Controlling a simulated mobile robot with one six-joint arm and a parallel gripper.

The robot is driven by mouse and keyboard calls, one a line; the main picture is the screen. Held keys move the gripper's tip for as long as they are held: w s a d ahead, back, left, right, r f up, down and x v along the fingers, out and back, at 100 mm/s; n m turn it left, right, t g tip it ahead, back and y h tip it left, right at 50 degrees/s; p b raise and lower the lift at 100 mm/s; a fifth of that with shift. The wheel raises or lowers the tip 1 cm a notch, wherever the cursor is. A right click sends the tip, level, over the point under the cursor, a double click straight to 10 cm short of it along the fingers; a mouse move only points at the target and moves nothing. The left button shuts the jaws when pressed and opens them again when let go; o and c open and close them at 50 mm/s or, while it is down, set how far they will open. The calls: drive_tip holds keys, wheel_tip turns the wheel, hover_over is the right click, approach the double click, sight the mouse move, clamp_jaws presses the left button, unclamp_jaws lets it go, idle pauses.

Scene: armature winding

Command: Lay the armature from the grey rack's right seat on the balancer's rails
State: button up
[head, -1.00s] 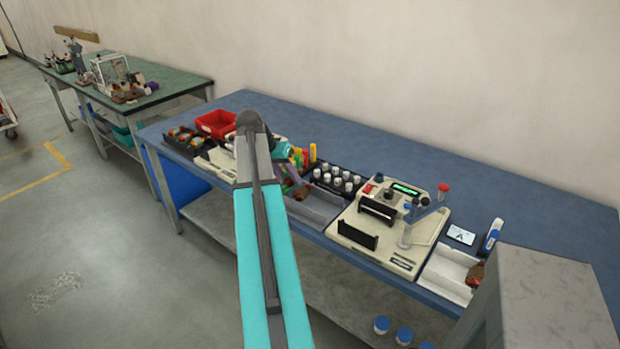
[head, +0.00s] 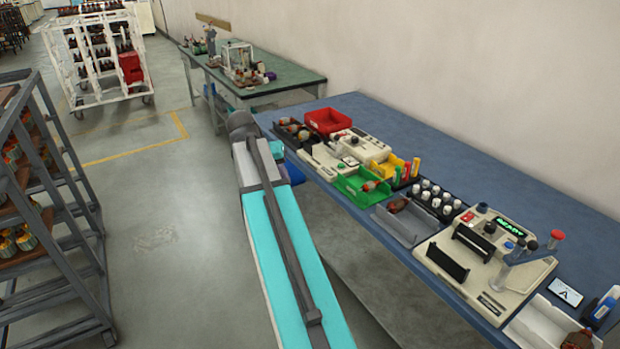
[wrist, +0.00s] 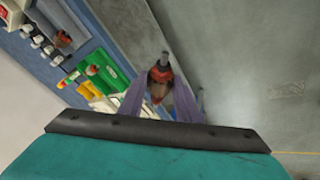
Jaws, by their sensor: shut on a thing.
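My gripper (wrist: 160,100) is shut on an armature (wrist: 161,76) with a copper-orange body and a dark shaft end, held over the area at the table's front edge in the wrist view. In the head view my gripper and the held armature are hidden behind my arm. The cream machine with a lit green display (head: 509,227), apparently the balancer, stands on the blue table at right. Its two black upright plates, apparently the rails (head: 447,263), have nothing lying on them. I cannot tell the grey rack for certain.
A grey tray (head: 402,226) and a green tray (head: 352,185) each hold an armature. A white tray (head: 535,326) is at far right. A red bin (head: 327,121) and a second cream device (head: 360,148) stand further left. A grey trolley (head: 75,215) stands on the floor at left.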

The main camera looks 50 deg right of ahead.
drive_tip(key=w+a+r+n+t, duration=0.1)
drive_tip(key=w+a+n, duration=0.2)
drive_tip(key=a, duration=1)
drive_tip(key=w+a+r+n+t+y, duration=0.1)
drive_tip(key=w+a+n, duration=0.2)
drive_tip(key=a, duration=1)
drive_tip(key=w+a+r+n+t, duration=0.2)
drive_tip(key=w+a+n, duration=0.1)
drive_tip(key=a, duration=1)
drive_tip(key=shift+w+n+y, duration=0.2)
drive_tip(key=shift+n+y, duration=0.1)
drive_tip(key=shift+y, duration=0.1)
drive_tip(key=shift+d, duration=0.15)
